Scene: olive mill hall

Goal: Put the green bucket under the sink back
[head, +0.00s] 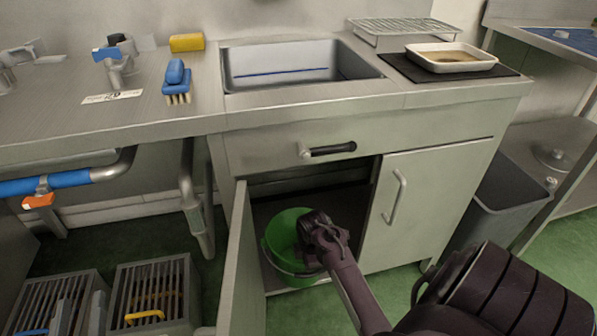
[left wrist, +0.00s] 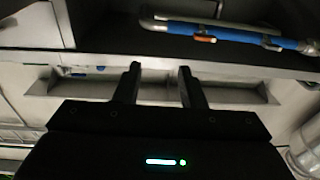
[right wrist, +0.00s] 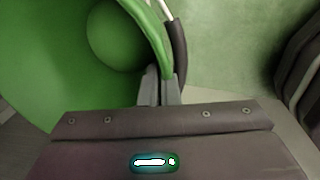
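The green bucket (head: 279,243) is in the open left doorway of the sink cabinet, at the cabinet floor's front edge. I cannot tell if it rests or hangs there. Its wire handle hangs at the front. My right gripper (head: 324,240) is at its right side; in the right wrist view its fingers (right wrist: 161,88) are closed on the rim of the bucket (right wrist: 40,60). My left gripper (left wrist: 158,85) is open and empty in its wrist view; I cannot make it out in the head view. The sink (head: 290,66) is above the cabinet.
The left cabinet door (head: 243,265) stands open; the right door (head: 425,195) is shut. A grey bin (head: 505,205) stands right of the cabinet. Slatted crates (head: 155,290) and a blue pipe (head: 70,181) are at left. Dark room shows inside the cabinet behind the bucket.

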